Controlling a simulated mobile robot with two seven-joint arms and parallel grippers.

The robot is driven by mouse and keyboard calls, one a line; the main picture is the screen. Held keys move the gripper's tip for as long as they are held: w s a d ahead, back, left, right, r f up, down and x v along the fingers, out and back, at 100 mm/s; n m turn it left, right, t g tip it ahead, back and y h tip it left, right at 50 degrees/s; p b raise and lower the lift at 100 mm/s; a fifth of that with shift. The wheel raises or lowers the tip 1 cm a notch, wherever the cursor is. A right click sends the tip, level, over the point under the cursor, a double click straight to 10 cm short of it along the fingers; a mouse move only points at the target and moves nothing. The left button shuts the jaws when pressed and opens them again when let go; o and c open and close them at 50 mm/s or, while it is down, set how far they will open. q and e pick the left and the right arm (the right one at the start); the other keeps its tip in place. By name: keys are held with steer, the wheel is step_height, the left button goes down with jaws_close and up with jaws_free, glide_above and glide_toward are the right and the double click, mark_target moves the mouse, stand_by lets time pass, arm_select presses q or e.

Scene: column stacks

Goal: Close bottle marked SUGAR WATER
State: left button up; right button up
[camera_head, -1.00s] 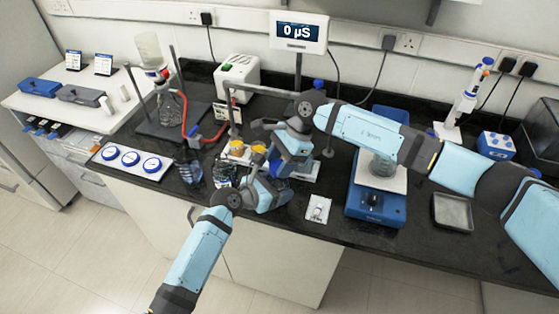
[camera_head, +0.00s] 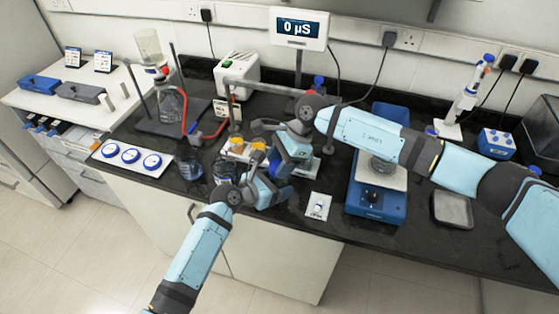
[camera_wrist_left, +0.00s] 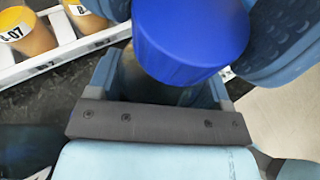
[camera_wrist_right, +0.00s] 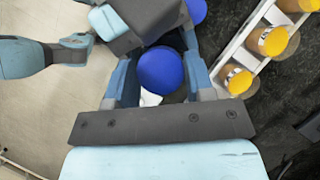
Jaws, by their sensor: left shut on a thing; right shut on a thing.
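A large blue cap (camera_wrist_left: 190,35) fills the top of the left wrist view, with blue finger pads of my right gripper on both sides of it. In the right wrist view the cap (camera_wrist_right: 160,70) sits between the fingers of my right gripper (camera_wrist_right: 160,78). My left gripper (camera_wrist_left: 165,80) is shut just below the cap, on what appears to be the bottle; its body is mostly hidden. In the head view the left gripper (camera_head: 279,172) and right gripper (camera_head: 287,160) meet close together. I cannot read any bottle label.
A rack (camera_head: 231,158) with orange-capped vials stands behind the grippers. Bottles with blue contents (camera_head: 188,160) stand left, near a tray (camera_head: 105,162) with blue-rimmed dials. A white pad (camera_head: 319,207) bears a small item. A blue stirrer (camera_head: 378,203) with a beaker is at right.

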steer(key=m+t, duration=0.1)
steer(key=m, duration=0.1)
steer(key=m+t, duration=0.1)
steer(key=m, duration=0.1)
steer(key=m+t, duration=0.1)
steer(key=m, duration=0.1)
steer(key=shift+s+m+t, duration=0.25)
steer(key=shift+m+t, duration=0.05)
steer(key=shift+m, duration=0.1)
steer(key=m+t, duration=0.1)
steer(key=m, duration=0.1)
steer(key=m+t, duration=0.1)
steer(key=m, duration=0.2)
steer(key=shift+m+h, duration=0.3)
steer(key=shift+h, duration=0.1)
steer(key=o, duration=0.9)
